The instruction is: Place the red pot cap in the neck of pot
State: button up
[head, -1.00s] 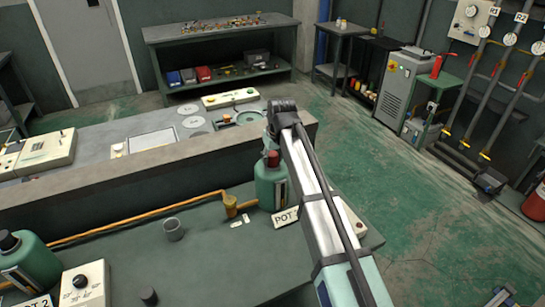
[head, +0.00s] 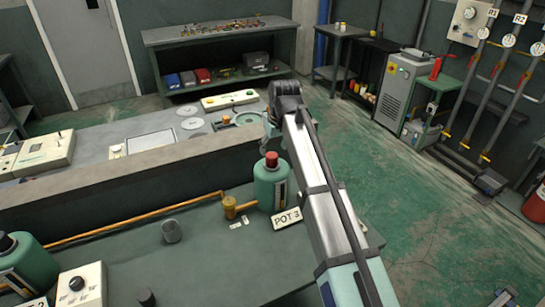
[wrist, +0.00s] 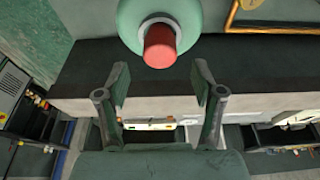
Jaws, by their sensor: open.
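The red pot cap (head: 271,157) sits on top of the green pot (head: 268,188), in its neck, beside the POT 3 sign (head: 287,218). In the wrist view the red cap (wrist: 160,46) points toward the camera, with the green pot (wrist: 133,22) behind it at the top. My gripper (wrist: 160,85) is open and empty. Its two fingers are apart, and the cap appears just beyond and above the gap between them. In the head view my arm hides most of my gripper.
A brass fitting (head: 229,207) on an orange pipe (head: 140,223) stands left of the pot. A grey cup (head: 172,231) stands on the bench. Another green pot (head: 22,262) with a black cap and a white control box (head: 78,287) are at the left. A ledge (head: 100,190) runs behind the bench.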

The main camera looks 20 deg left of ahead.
jog(key=v, duration=0.6)
jog(key=shift+b, duration=0.4)
